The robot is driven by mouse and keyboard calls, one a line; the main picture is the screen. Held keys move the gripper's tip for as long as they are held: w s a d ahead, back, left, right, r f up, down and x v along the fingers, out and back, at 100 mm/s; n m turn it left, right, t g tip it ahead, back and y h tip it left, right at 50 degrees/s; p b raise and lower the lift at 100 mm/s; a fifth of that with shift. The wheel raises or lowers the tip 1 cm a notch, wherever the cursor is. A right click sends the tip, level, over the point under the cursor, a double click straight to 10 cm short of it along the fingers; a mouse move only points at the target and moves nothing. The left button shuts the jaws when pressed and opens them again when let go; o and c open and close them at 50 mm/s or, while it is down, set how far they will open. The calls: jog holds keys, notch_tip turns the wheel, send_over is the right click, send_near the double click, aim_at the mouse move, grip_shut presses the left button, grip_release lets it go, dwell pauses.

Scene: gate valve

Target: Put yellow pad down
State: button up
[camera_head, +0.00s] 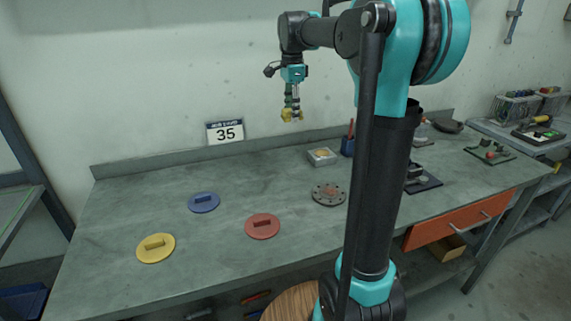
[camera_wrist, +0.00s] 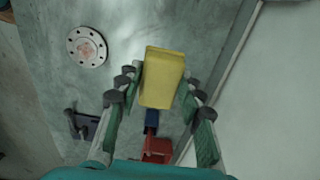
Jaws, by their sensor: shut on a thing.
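My gripper (camera_head: 291,114) hangs high above the back of the workbench, in front of the wall. It is shut on a yellow block (camera_wrist: 163,77), which sits between the fingers in the wrist view.
A flanged disc (camera_head: 328,195) and a small pale box (camera_head: 322,157) stand right of the pads. A sign reading 35 (camera_head: 225,133) is at the bench's back. The left bench surface is clear between pads.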

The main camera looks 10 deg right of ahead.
aim_at(291, 169)
notch_tip(291, 169, down, 19)
jog(key=shift+f, duration=0.15)
dwell(0.4)
jog(key=shift+f, duration=0.35)
jog(key=shift+s+f, duration=0.1)
jog(key=shift+s, duration=0.05)
jog(key=o, duration=1.2)
jog(key=shift+f, duration=0.1)
notch_tip(291, 169, up, 13)
